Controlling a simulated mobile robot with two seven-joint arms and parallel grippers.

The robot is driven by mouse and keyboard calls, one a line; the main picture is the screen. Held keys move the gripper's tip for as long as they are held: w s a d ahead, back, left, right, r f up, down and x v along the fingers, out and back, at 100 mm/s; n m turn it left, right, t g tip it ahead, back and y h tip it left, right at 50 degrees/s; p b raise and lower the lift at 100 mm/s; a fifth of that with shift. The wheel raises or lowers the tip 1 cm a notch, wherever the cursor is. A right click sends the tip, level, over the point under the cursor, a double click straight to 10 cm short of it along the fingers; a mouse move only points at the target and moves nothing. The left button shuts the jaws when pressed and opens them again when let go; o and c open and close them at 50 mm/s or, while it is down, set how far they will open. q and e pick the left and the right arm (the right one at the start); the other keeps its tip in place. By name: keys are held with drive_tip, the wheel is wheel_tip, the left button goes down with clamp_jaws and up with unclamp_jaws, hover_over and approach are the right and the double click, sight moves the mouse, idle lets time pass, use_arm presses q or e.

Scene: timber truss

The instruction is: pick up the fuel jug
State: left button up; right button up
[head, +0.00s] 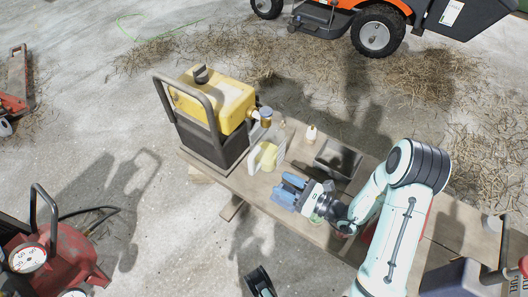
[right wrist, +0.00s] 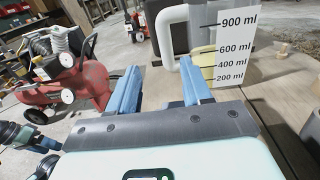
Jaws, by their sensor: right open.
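The fuel jug (head: 264,157) is a small pale container with yellowish contents, standing on the wooden bench in front of the yellow-topped machine. In the right wrist view, the jug's white handle (right wrist: 171,40) and a white scale panel (right wrist: 237,42) marked in ml show just beyond the fingers. My right gripper (head: 289,188) is open and empty, its blue fingers low over the bench, pointing towards the jug and apart from it. In the right wrist view its fingers (right wrist: 160,88) are spread, with the handle ahead between them and to the right. My left gripper (head: 262,284) shows only partly at the bottom edge.
The yellow and black machine (head: 219,99) with a tube frame stands behind the jug. A red compressor (head: 65,258) stands on the floor at lower left.

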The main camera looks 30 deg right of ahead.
sight(254, 164)
drive_tip(key=x, duration=0.2)
drive_tip(key=b+x, duration=0.1)
drive_tip(key=x, duration=0.5)
drive_tip(key=shift+w+d+r, duration=0.15)
drive_tip(key=shift+d+r, duration=0.15)
drive_tip(key=b+x, duration=0.1)
drive_tip(key=x, duration=0.4)
drive_tip(key=shift+w, duration=0.15)
use_arm(q)
drive_tip(key=shift+y, duration=0.3)
drive_tip(key=f, duration=0.1)
drive_tip(key=a+f, duration=0.1)
drive_tip(key=f, duration=0.1)
drive_tip(key=shift+w+a+f, duration=0.15)
drive_tip(key=shift+a+f, duration=0.2)
use_arm(e)
clamp_jaws()
